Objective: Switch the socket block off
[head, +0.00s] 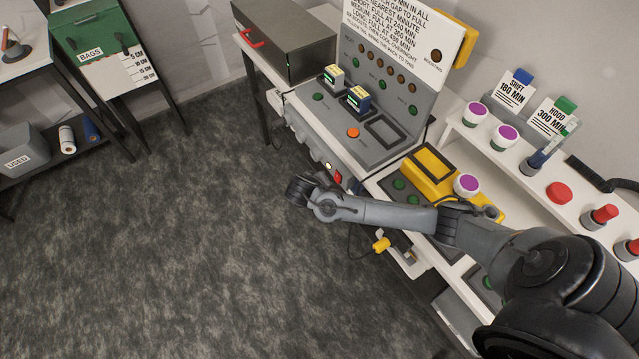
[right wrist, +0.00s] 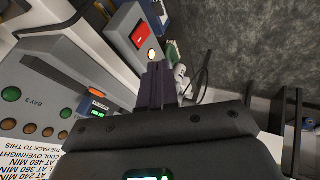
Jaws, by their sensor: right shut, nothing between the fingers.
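The socket block (head: 320,153) is a grey strip along the bench's front edge in the head view. It has a red rocker switch (head: 337,178) and a small pale lit lamp (head: 328,166) at its near end. The right wrist view shows the block (right wrist: 122,22), the red switch (right wrist: 140,36) and the glowing lamp (right wrist: 152,55) closer. My right gripper (right wrist: 155,84) is shut and empty, its fingertips close to the lamp end of the block. I cannot tell whether they touch it. In the head view the fingers are not clear. My left gripper is not in view.
A grey charging panel (head: 345,110) with two battery packs stands behind the block. A yellow device (head: 428,172) and a purple-topped white jar (head: 466,185) are to its right. A yellow plug (head: 381,244) hangs below the bench edge. The floor in front is clear.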

